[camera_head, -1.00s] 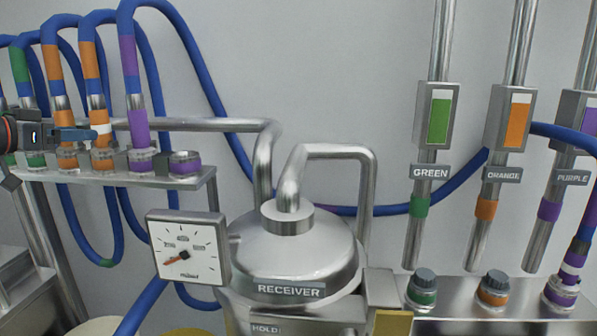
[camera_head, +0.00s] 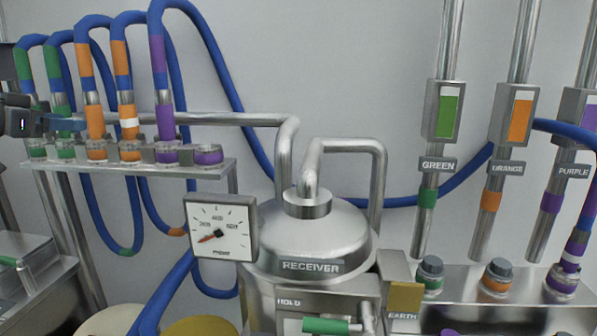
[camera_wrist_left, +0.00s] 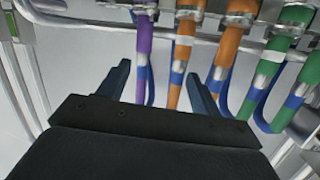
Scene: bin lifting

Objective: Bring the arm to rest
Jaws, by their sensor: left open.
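My left gripper (camera_head: 62,124) shows at the left edge of the head view, in front of the hoses with green bands (camera_head: 60,110). In the left wrist view my left gripper (camera_wrist_left: 158,85) has its two dark blue fingers spread, with nothing between them. Purple (camera_wrist_left: 144,45) and orange (camera_wrist_left: 183,55) banded hoses hang beyond the fingers. I cannot tell the gap to them. My right gripper is in neither view.
A metal rack (camera_head: 130,168) holds several hose couplings beside my left gripper. A gauge (camera_head: 221,228) and the steel receiver (camera_head: 310,240) stand at the centre. Green, orange and purple pipe stations stand at the right. Blue hoses loop below the rack.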

